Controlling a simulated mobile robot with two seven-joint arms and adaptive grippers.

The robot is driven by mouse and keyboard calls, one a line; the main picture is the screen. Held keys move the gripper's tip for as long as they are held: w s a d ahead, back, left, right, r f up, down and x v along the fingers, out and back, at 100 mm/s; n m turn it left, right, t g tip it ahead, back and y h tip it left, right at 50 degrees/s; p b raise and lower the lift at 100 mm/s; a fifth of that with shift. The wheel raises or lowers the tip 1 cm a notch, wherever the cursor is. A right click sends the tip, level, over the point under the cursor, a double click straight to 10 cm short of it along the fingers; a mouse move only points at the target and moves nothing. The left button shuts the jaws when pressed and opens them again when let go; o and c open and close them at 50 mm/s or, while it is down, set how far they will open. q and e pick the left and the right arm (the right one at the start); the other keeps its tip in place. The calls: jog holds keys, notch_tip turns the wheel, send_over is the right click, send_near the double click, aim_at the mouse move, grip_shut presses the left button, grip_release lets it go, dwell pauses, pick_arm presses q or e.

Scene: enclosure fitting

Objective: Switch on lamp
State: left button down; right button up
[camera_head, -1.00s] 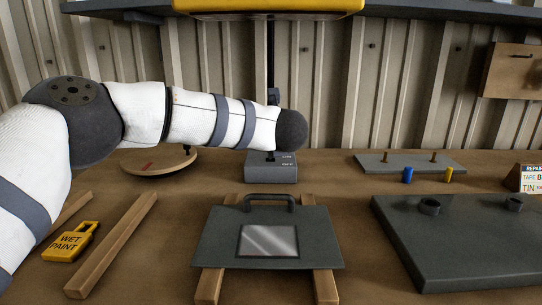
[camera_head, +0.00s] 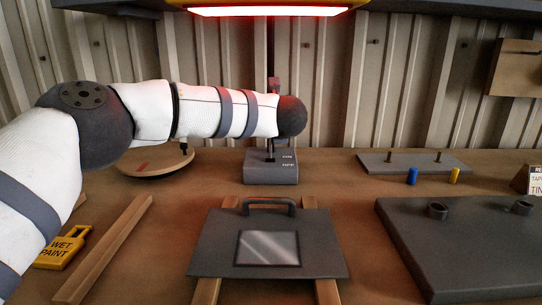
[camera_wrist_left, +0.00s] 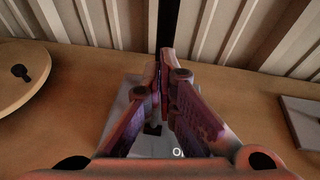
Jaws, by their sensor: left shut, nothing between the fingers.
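The lamp (camera_head: 270,11) hangs at the top of the head view, and its underside glows red. A dark post runs down from it to a grey switch box (camera_head: 271,170) on the bench. My left arm reaches in from the left, and its dark wrist end is in front of the post, above the box. The left gripper (camera_wrist_left: 162,75) shows in the left wrist view, its fingers closed together with nothing between them, over the box and close to the post. The fingers hide part of the box, including most of its switch. My right gripper is not in view.
A grey plate with a handle and window (camera_head: 268,246) lies on wooden strips in front. A yellow "WET PAINT" padlock (camera_head: 62,249) and a wooden bar (camera_head: 105,250) lie left. A round wooden disc (camera_head: 150,163) sits behind. A dark block (camera_head: 465,245) fills the right front.

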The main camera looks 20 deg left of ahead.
pick_arm(q)
jog(key=shift+w+a, duration=0.1)
jog(key=shift+w, duration=0.15)
jog(key=shift+s, duration=0.1)
dwell(0.4)
jog(key=v, duration=1.2)
jog(key=shift+f, duration=0.15)
